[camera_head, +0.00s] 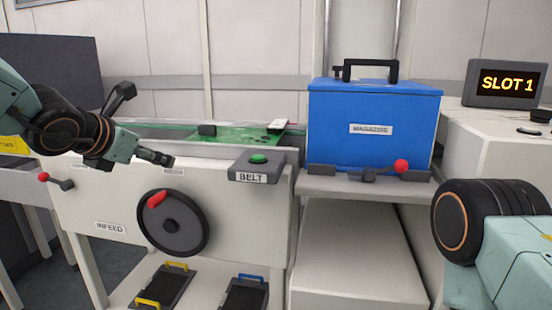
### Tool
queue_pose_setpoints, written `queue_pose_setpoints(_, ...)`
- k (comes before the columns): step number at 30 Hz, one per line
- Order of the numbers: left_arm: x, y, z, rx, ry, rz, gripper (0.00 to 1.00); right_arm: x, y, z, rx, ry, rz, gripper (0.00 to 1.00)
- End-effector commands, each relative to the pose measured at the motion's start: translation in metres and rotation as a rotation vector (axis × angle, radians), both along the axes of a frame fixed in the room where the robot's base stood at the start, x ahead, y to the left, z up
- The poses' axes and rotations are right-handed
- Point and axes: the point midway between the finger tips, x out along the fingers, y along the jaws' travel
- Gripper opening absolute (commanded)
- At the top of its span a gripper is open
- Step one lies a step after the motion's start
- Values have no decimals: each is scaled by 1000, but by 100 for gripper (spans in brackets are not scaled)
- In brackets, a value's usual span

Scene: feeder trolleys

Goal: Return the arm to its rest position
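My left arm comes in from the left, and my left gripper (150,125) is held in the air above the left part of the white infeed machine (110,195). Its two dark fingers are spread wide, and nothing shows between them. My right arm (495,240) shows only as a dark round joint and a pale green link at the lower right. My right gripper is out of the picture.
A blue magazine box (340,110) with a black handle stands on a grey shelf (350,187). A BELT button box (258,168), a handwheel (172,222) and a red-knobbed lever (56,181) stick out nearby. A SLOT 1 display (506,83) stands at right.

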Motion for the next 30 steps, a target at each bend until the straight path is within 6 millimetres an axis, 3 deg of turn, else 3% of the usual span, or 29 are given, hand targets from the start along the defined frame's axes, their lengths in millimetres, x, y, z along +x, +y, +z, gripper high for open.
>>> queue_pose_setpoints(7,-25,8,-42,309,109,-142,72,0,0,1,0,-1,0,0)
queue_pose_setpoints(14,-64,31,-110,751,288,-388,72,0,0,9,0,0,0,0)
queue_pose_setpoints(23,-113,59,-188,1301,450,-820,72,0,0,25,0,0,0,0)
queue_pose_setpoints(30,-155,53,-245,1636,429,-1273,72,0,0,43,0,0,0,0)
